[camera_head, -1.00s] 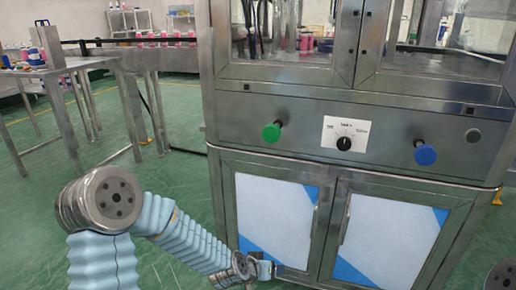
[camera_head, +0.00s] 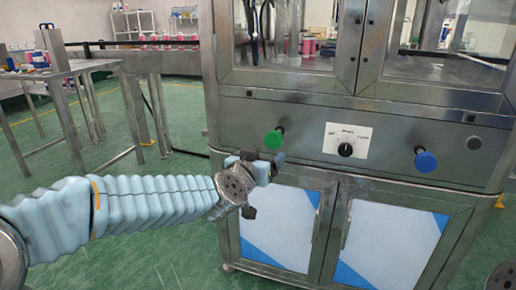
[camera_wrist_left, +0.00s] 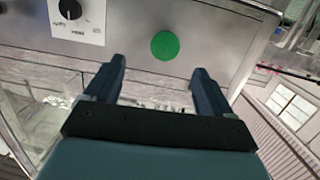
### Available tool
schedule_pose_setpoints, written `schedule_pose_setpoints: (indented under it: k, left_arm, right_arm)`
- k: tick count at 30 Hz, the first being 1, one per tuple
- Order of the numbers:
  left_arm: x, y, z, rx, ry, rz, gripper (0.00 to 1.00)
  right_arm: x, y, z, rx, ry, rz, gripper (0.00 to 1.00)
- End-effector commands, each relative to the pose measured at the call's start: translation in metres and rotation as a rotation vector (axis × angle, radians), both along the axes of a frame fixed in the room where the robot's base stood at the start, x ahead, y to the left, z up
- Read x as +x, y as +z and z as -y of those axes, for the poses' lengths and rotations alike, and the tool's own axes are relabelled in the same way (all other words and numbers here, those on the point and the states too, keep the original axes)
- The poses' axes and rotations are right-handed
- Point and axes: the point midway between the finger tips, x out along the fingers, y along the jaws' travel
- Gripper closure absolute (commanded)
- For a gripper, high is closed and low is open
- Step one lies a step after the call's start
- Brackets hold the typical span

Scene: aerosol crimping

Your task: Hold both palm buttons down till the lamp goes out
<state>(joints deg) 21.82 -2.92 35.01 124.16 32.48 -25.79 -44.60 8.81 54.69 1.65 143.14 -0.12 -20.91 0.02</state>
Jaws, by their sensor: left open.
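The green palm button (camera_head: 273,140) sticks out of the left part of the steel machine's front panel. It also shows in the left wrist view (camera_wrist_left: 165,46), beyond and between the fingertips. The blue palm button (camera_head: 426,161) sticks out on the right part of the panel, with nothing near it. My left gripper (camera_head: 277,163) is just below the green button, apart from it as far as I can tell. In the left wrist view its two fingers (camera_wrist_left: 157,80) are spread and empty. I cannot make out a lit lamp.
A dial on a white plate (camera_head: 346,147) sits between the buttons. Cabinet doors (camera_head: 280,225) lie below. A steel table (camera_head: 75,68) stands at the left, with open green floor before it.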

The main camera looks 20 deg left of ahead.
Motion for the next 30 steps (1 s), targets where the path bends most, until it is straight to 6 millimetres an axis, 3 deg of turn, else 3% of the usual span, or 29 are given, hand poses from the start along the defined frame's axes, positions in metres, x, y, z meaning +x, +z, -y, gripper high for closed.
schedule_pose_setpoints:
  k: [6,9,15,22,30]
  left_arm:
    - [0.029,0.044,0.033,-0.146,-0.224,-0.075,0.17]
    - [0.039,0.059,0.038,-0.187,-0.301,-0.187,0.17]
    - [0.044,0.069,0.013,-0.204,-0.25,-0.45,0.17]
    - [0.039,0.074,-0.023,-0.211,-0.086,-0.611,0.17]
    - [0.056,0.055,-0.024,-0.214,-0.053,-0.638,0.17]
  right_arm:
    - [0.0,0.0,0.0,0.0,0.0,0.0,0.57]
    - [0.0,0.0,0.0,0.0,0.0,0.0,0.57]
    - [0.0,0.0,0.0,0.0,0.0,0.0,0.57]
    - [0.0,0.0,0.0,0.0,0.0,0.0,0.57]
    - [0.0,0.0,0.0,0.0,0.0,0.0,0.57]
